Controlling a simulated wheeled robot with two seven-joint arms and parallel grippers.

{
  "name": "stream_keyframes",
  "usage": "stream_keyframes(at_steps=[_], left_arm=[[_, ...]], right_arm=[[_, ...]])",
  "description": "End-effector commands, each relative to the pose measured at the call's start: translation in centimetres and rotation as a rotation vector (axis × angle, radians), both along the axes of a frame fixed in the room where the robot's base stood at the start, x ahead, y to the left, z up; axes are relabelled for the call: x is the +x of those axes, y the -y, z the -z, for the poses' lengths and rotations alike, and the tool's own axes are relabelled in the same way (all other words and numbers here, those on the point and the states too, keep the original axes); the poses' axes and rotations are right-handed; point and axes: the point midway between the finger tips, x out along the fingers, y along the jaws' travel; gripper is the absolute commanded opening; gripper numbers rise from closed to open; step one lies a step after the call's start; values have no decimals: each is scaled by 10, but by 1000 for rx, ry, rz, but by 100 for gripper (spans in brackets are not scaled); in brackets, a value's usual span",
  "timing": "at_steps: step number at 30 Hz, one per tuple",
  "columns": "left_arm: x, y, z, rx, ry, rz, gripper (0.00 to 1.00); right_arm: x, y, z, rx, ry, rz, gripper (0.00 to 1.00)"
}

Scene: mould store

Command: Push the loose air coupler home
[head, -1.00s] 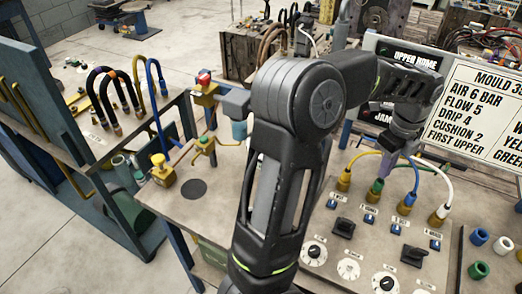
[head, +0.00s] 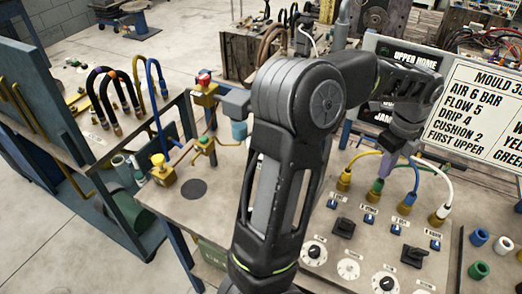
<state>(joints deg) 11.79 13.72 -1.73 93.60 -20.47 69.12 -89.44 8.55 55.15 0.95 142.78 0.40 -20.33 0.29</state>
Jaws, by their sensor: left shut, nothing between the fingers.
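A row of hose couplers stands on the panel at the right. My right gripper is out of view.
Toggle switches and dials (head: 348,269) lie in front of the couplers. A white sign (head: 490,110) stands behind them. Loose coloured caps (head: 479,237) lie at the right. A yellow valve fitting (head: 162,171) stands at the panel's left. My left arm hides the middle.

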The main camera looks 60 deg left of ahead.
Motion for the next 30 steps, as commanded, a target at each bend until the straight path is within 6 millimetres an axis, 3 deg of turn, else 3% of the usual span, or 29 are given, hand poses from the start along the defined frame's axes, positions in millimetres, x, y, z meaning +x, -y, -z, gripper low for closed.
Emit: stream_keyframes(at_steps=[30], left_arm=[[0, 0, 14, 0, 0, 0, 0]], right_arm=[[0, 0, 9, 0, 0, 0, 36]])
